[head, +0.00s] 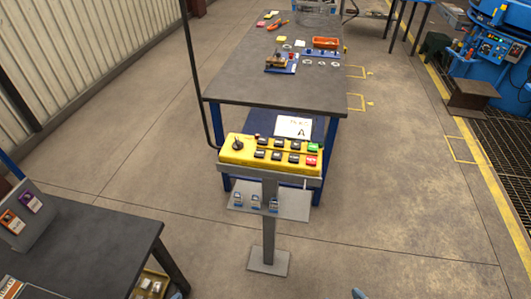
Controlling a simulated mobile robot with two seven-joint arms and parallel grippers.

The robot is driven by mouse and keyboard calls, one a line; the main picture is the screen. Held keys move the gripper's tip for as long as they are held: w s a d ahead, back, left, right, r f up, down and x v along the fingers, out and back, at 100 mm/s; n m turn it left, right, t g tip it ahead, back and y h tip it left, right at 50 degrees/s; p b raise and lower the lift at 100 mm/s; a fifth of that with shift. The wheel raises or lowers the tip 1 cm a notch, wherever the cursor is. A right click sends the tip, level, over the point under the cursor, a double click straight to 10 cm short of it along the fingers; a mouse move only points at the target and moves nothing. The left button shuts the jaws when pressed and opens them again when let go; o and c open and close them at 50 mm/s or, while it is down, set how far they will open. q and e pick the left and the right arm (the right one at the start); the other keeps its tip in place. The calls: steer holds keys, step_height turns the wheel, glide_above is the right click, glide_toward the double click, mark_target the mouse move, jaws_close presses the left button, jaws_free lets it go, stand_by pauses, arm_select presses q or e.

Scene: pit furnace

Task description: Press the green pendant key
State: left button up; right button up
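The yellow pendant (229,157) lies on top of a grey stand in the middle of the head view. The green key (313,147) is at the right end of its upper row, directly above a red key (311,161). Several dark keys fill the rest of the two rows, and a black rotary knob (238,145) sits at the left end. Nothing covers the green key. Neither gripper can be made out. Only two small blue tips, which look like parts of me, show at the bottom edge, far below the pendant.
The grey stand (269,225) carries a lower shelf with several small padlock-like items. A dark workbench (240,85) with tools stands behind the pendant. Another dark table (85,250) is at lower left. A thin black pole (195,75) rises left of the pendant.

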steer(key=shift+s, duration=0.1)
jaws_close()
stand_by(0.3)
stand_by(1.5)
